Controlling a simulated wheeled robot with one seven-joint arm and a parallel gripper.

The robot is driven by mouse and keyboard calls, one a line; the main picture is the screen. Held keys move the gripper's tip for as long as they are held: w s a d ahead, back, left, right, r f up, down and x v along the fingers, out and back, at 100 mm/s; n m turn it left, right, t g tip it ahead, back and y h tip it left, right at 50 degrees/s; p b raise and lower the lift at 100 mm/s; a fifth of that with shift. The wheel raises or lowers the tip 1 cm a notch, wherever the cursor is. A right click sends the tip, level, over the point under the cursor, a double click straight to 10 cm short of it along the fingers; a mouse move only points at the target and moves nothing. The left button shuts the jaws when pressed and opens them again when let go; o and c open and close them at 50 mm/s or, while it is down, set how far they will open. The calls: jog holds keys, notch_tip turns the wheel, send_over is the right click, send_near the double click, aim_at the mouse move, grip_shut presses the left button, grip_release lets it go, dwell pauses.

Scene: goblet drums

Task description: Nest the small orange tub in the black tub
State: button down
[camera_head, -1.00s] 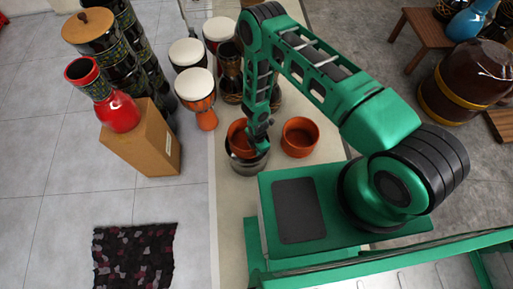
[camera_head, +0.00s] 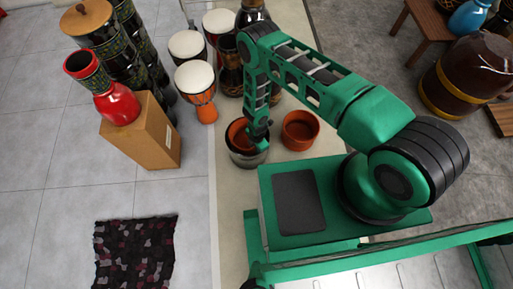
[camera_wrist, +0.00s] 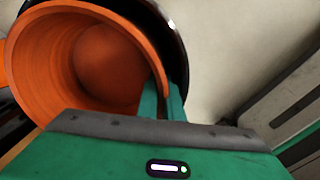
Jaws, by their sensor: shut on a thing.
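The small orange tub (camera_head: 236,132) is tilted, with its lower part inside the mouth of the black tub (camera_head: 246,159), which looks dark grey and shiny. My gripper (camera_head: 260,142) is shut on the orange tub's wall at the right side. In the wrist view the orange tub (camera_wrist: 75,55) opens toward the camera, my gripper's fingers (camera_wrist: 161,101) pinch its rim, and the black tub's dark rim (camera_wrist: 178,45) curves behind it. How deep the orange tub sits is hidden.
Another orange tub (camera_head: 300,130) stands to the right on the pale strip. Goblet drums (camera_head: 195,82) stand behind on the left. A dark patterned mat (camera_head: 135,252) lies at front left.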

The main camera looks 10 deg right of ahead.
jog(key=shift+d+f, duration=0.1)
jog(key=c, duration=1.8)
grip_release()
jog(key=shift+s, duration=0.1)
jog(key=shift+c, duration=0.2)
jog(key=shift+s, duration=0.15)
notch_tip(320, 180, up, 11)
jog(key=shift+f, duration=0.1)
